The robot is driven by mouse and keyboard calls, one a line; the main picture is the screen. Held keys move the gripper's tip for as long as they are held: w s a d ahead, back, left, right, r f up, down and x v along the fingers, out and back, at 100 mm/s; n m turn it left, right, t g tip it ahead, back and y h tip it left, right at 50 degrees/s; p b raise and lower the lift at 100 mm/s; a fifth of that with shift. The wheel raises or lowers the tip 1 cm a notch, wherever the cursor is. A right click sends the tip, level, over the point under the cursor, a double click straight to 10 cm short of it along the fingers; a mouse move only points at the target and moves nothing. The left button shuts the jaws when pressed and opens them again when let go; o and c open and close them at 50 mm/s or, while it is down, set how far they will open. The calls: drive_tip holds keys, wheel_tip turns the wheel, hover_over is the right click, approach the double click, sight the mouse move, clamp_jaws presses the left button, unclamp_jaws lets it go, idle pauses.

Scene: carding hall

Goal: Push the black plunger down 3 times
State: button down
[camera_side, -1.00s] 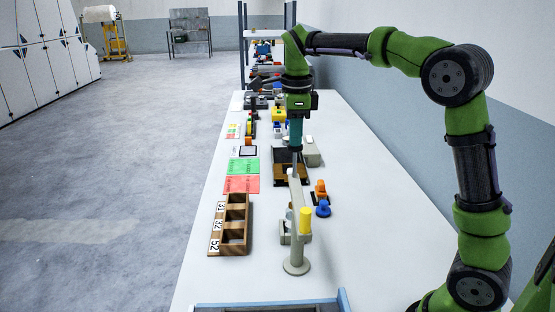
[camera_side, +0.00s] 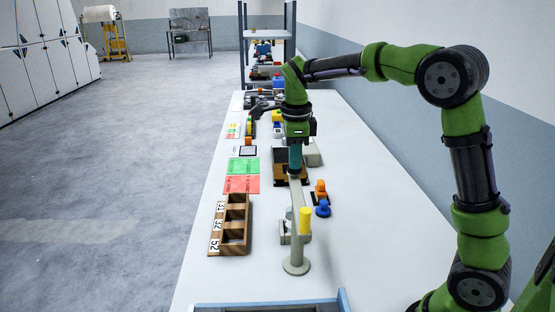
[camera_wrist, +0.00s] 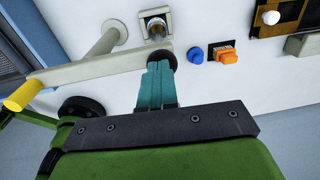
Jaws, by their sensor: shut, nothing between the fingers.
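The black plunger (camera_wrist: 167,54) shows in the wrist view as a dark round cap at the end of a beige beam (camera_wrist: 100,69). The beam is carried on a beige post (camera_side: 297,245) with a round foot, and a yellow grip (camera_side: 305,220) is at its near end. My gripper (camera_side: 295,172) is shut and empty, pointing down at the far end of the beam. In the wrist view its teal fingertips (camera_wrist: 160,67) overlap the plunger's edge. Whether they touch it, I cannot tell. In the side view the plunger is hidden.
A beige bracket with a metal socket (camera_wrist: 155,27) stands beside the beam. A blue knob (camera_side: 323,209) and an orange block (camera_side: 320,188) are to the right. A wooden numbered rack (camera_side: 234,213) is to the left. The table front is mostly clear.

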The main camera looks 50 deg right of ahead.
wheel_tip(320, 180, up, 13)
drive_tip(key=shift+s+a, duration=0.2)
drive_tip(key=shift+a, duration=0.1)
idle(1.0)
drive_tip(key=s+a+f+n+t+y, duration=0.1)
drive_tip(key=s+a+f+n+t, duration=0.2)
drive_tip(key=s+n, duration=0.6)
drive_tip(key=s+a+f+n+t+y, duration=0.1)
drive_tip(key=s+a+f+n+t, duration=0.2)
drive_tip(key=n, duration=1.1)
drive_tip(key=s+a+f, duration=0.2)
drive_tip(key=s+f, duration=0.2)
drive_tip(key=s, duration=0.2)
drive_tip(key=shift+s+a+f+t+y, duration=0.3)
drive_tip(key=shift+s+a+f+t, duration=0.05)
drive_tip(key=shift+s+t, duration=0.05)
